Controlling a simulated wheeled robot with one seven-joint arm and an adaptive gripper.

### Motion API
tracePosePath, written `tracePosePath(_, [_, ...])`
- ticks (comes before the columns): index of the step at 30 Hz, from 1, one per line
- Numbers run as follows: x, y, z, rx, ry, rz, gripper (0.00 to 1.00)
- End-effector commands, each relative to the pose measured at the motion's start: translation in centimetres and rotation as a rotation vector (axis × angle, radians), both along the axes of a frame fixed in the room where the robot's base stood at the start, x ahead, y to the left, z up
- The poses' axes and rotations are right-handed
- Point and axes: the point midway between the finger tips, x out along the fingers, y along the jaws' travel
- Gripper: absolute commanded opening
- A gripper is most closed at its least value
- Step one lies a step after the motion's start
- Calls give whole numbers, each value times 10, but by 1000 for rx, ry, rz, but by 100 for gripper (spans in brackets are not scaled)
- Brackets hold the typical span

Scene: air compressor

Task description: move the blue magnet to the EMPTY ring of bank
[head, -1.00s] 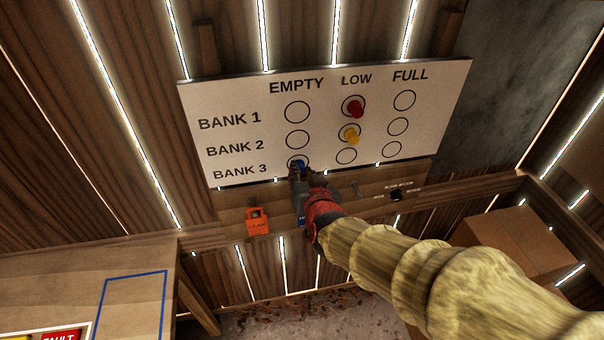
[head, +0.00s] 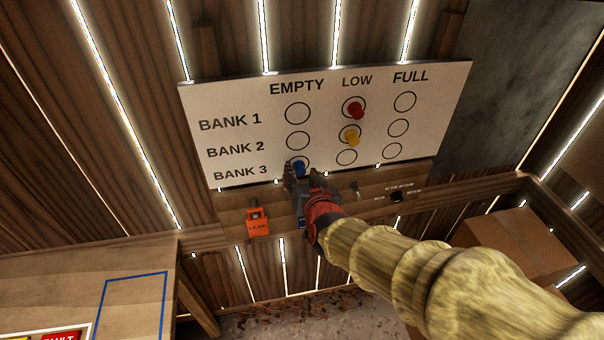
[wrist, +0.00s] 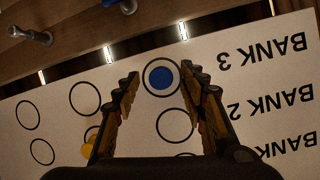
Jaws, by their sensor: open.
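The blue magnet (head: 299,170) is on the white board (head: 240,100), in the EMPTY ring of the BANK 3 row. In the wrist view the blue magnet (wrist: 161,78) sits inside its ring with a pale margin around it. My gripper (head: 301,180) is open just below and in front of the magnet. In the wrist view its two fingers (wrist: 168,90) stand apart to either side of the magnet, with gaps between them and it. The red magnet (head: 355,109) is in the BANK 1 LOW ring. The yellow magnet (head: 351,138) is in the BANK 2 LOW ring.
The FULL rings and the upper two EMPTY rings are bare. Below the board, a wooden ledge carries an orange LEAK tag (head: 257,224) and a dark knob (head: 397,196). A cardboard box (head: 515,240) stands at the right. A wooden table (head: 60,275) is at lower left.

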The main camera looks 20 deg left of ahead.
Motion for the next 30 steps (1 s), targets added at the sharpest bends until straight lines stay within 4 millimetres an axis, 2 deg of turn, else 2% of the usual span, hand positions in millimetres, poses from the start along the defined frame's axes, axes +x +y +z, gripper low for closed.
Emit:
tracePosePath(8, [-6, -4, 3, 1, -1, 1, 42])
tracePosePath(13, [-25, -17, 13, 2, -1, 0, 42])
tracePosePath(21, [-67, -45, 32, 2, -2, 1, 42])
tracePosePath(30, [-91, -62, 43, 1, -1, 1, 42])
